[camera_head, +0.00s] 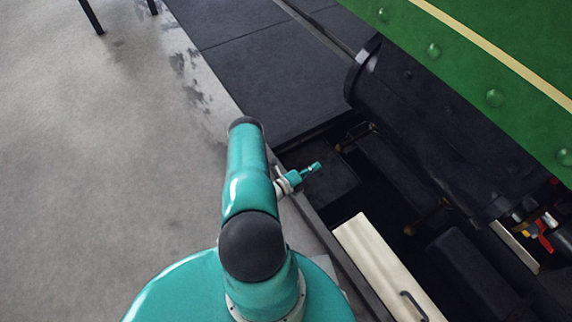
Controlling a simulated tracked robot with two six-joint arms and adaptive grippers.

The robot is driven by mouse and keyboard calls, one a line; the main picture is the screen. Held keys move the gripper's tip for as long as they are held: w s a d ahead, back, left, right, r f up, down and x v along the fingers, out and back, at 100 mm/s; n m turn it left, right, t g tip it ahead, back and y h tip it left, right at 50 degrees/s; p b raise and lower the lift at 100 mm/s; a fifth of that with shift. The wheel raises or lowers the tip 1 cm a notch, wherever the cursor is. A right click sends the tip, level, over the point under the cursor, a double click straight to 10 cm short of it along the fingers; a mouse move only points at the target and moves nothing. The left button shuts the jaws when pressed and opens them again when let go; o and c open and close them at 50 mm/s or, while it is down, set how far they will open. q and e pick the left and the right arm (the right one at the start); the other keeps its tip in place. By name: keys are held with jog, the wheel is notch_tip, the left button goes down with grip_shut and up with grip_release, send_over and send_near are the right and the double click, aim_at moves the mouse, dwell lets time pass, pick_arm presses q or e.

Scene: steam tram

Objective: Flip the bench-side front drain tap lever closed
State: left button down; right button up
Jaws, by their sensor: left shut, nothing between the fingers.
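The black cylinder (425,125) lies below the green tram side (470,70). Beneath it, a small thin fitting (355,131) shows near its far end, and a small brass-coloured fitting (428,216) shows further toward the near end. They are too small and dark to tell which is the tap lever or how it is set. My left gripper (313,168) is small and teal, shut and empty. It points right over the dark gap beside the platform edge, apart from the cylinder and both fittings. My right gripper is out of view.
A cream board (378,262) with a dark handle lies in the dark pit below the cylinder. Red, yellow and white parts (543,236) show at the right edge. Grey paving (90,160) at left is clear, except dark legs (92,16) at the top.

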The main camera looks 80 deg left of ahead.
pick_arm(q)
jog(key=s+a+p, duration=0.1)
jog(key=s+a, duration=0.1)
jog(key=s, duration=0.7)
jog(key=shift+s+a+r, duration=0.15)
jog(key=shift+s+r, duration=0.15)
